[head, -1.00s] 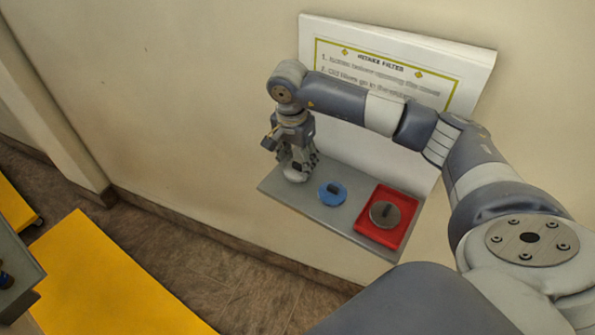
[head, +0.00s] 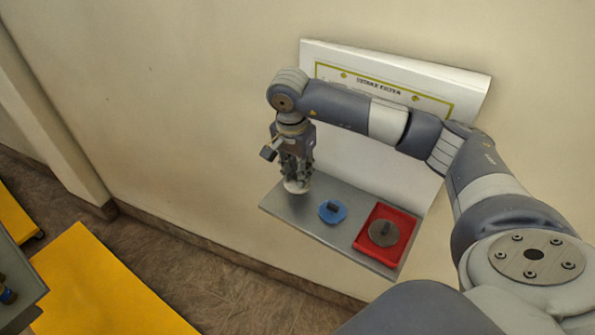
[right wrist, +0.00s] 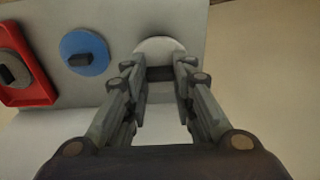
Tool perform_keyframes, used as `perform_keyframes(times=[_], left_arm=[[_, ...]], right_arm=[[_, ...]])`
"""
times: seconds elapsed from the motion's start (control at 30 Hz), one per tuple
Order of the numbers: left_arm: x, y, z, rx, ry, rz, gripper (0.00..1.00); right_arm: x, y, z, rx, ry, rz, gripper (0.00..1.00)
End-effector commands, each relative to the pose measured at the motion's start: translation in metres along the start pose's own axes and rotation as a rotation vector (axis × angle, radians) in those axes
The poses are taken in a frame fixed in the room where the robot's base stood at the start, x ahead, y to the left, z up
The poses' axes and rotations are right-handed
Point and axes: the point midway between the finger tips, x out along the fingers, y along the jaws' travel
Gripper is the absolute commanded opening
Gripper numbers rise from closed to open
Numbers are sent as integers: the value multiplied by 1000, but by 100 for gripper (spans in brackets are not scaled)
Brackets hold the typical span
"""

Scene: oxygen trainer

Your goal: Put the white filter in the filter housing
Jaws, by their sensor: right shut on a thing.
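The white filter (head: 296,187) is a round pale disc below my right gripper (head: 296,177), at the left end of the grey shelf. It also shows in the right wrist view (right wrist: 160,47), with a dark grip between the fingers of my right gripper (right wrist: 160,75). That gripper points down and is shut on the filter. I cannot tell whether the filter touches the shelf or hangs just above it. I cannot make out a filter housing for certain. My left gripper is not in view.
The grey shelf (head: 302,219) juts from a wall panel (head: 388,168). On it are a blue disc (head: 333,212) with a dark grip and a red tray (head: 405,219) holding a grey-brown disc (head: 383,233). A sign (head: 385,88) is partly behind my arm.

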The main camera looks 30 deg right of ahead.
Motion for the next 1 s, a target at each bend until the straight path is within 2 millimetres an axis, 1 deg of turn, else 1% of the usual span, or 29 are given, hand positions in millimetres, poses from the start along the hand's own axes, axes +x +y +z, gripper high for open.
perform_keyframes(times=[0.03,0.2,0.5,0.73,0.87,1.0], left_arm=[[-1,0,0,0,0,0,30],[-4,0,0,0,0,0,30],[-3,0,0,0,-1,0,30],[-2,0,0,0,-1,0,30],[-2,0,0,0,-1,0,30],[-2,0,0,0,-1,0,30]], right_arm=[[0,8,9,-6,-1,5,5],[-6,28,38,-7,-1,5,5],[-17,62,86,-6,-2,4,5],[-23,79,110,-3,-2,4,5],[-25,84,117,-2,-1,4,5],[-26,86,119,0,-1,5,5]])
